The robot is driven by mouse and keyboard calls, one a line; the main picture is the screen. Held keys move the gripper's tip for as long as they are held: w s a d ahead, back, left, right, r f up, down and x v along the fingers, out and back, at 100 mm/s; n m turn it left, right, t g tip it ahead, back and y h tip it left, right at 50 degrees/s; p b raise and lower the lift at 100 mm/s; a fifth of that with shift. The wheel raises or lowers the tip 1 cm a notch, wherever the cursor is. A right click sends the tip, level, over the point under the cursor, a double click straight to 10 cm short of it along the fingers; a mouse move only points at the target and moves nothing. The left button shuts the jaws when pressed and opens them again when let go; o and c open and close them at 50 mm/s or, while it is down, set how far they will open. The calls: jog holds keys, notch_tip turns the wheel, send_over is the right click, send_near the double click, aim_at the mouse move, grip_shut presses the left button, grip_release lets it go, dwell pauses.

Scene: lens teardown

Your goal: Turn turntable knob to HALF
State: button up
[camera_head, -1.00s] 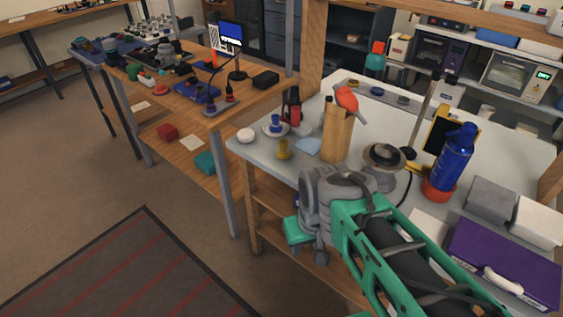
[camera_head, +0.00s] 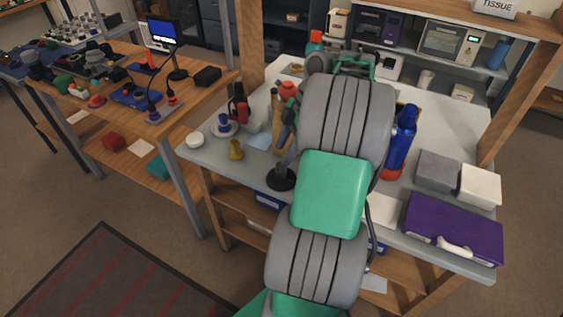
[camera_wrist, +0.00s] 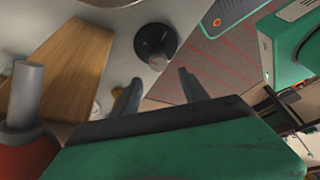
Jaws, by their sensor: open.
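My gripper (camera_wrist: 158,78) is open and empty in the wrist view, its two grey fingers apart. Beyond the fingers, a dark round base with a greyish raised centre (camera_wrist: 157,42) stands on the pale table near its edge, not touched. It seems to be the black disc with a grey stalk (camera_head: 280,179) at the table's front edge in the head view. I cannot tell whether it carries the turntable knob, and no HALF marking is readable. In the head view my arm crosses the middle of the table and hides much of its centre. My fingers cannot be made out there.
A wooden block (camera_wrist: 62,72) and an orange-red item with a grey post (camera_wrist: 28,95) stand close to my gripper. A blue bottle (camera_head: 403,138), grey box (camera_head: 437,171), white box (camera_head: 480,186) and purple case (camera_head: 453,228) occupy the table's right side.

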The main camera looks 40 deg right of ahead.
aim_at(281, 168)
jog(key=shift+n, duration=0.3)
jog(key=b+x, duration=0.1)
jog(key=x, duration=0.1)
jog(key=b+x, duration=0.1)
jog(key=x, duration=0.1)
jog(key=d+b+x, duration=0.1)
jog(key=x, duration=0.2)
jog(key=shift+s+d+f, duration=0.1)
jog(key=shift+s+f, duration=0.3)
grip_shut()
